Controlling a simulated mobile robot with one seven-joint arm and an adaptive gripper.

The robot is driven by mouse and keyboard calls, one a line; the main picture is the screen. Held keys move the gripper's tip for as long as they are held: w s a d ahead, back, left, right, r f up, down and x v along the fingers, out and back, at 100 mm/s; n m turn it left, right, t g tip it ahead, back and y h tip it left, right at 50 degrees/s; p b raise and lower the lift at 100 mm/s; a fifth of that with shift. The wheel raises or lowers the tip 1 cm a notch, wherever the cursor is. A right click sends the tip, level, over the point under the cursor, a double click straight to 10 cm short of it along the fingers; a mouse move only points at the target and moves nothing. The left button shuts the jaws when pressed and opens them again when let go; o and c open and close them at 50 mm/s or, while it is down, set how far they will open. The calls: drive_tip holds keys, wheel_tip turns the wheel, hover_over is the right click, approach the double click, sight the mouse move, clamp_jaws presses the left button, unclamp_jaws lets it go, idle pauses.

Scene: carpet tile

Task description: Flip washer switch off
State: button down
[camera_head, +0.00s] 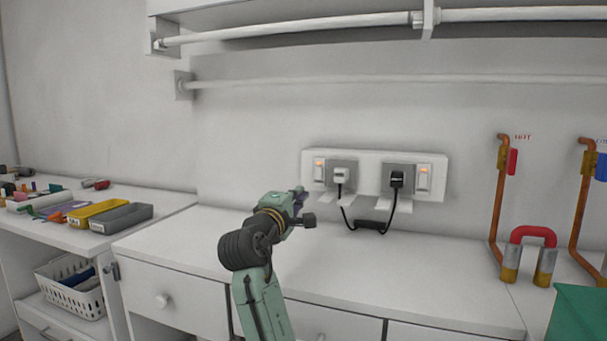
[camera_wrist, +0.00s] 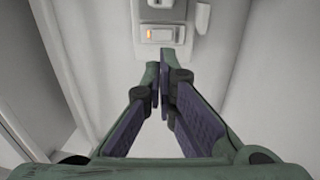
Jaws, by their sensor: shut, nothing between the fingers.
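A white wall panel (camera_head: 375,160) holds two rocker switches and two sockets. The left switch (camera_head: 319,172) and the right switch (camera_head: 424,178) each show a small orange light at the top. I cannot tell which switch is the washer's; no label is readable. My gripper (camera_head: 302,198) is shut and empty, below and left of the left switch in the picture. In the wrist view, the shut fingertips (camera_wrist: 162,62) point at the panel, just below a lit switch (camera_wrist: 160,34).
A black cable (camera_head: 370,226) hangs below the plugs to the white counter (camera_head: 200,240). Yellow (camera_head: 95,213) and grey (camera_head: 122,217) trays lie at left. A rail (camera_head: 400,80) crosses above the panel.

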sight(318, 172)
drive_tip(key=p+x, duration=0.5)
drive_tip(key=x, duration=0.8)
drive_tip(key=shift+w+r, duration=0.2)
drive_tip(key=shift+w, duration=0.1)
drive_tip(key=shift+w+f, duration=0.1)
drive_tip(key=shift+w, duration=0.05)
